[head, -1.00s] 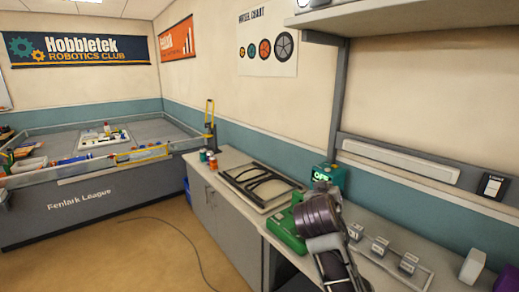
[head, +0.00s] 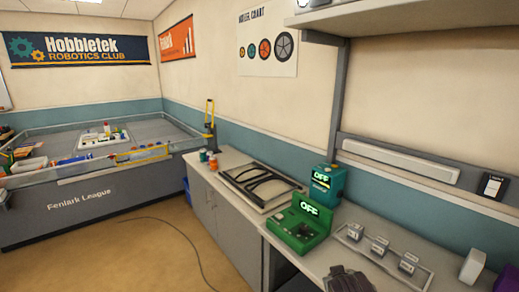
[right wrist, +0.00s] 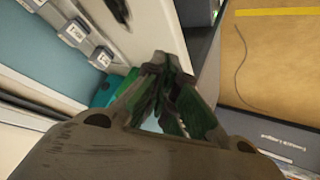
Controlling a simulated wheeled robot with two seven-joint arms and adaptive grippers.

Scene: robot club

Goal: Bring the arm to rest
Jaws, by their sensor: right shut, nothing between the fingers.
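My right gripper (right wrist: 165,66) fills the lower middle of the right wrist view. Its fingertips meet and nothing is held between them. Green of a device shows behind the fingers. In the head view only a dark piece of my right arm (head: 350,279) shows at the bottom edge, over the front of the worktop. My left gripper is in neither view.
A green device (head: 298,228) with an OFF display stands on the worktop (head: 345,248). A teal box (head: 327,184) stands behind it. To the right lies a tray (head: 425,279) with small grey blocks. A shelf (head: 400,15) hangs above. Floor (head: 130,250) is open at left.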

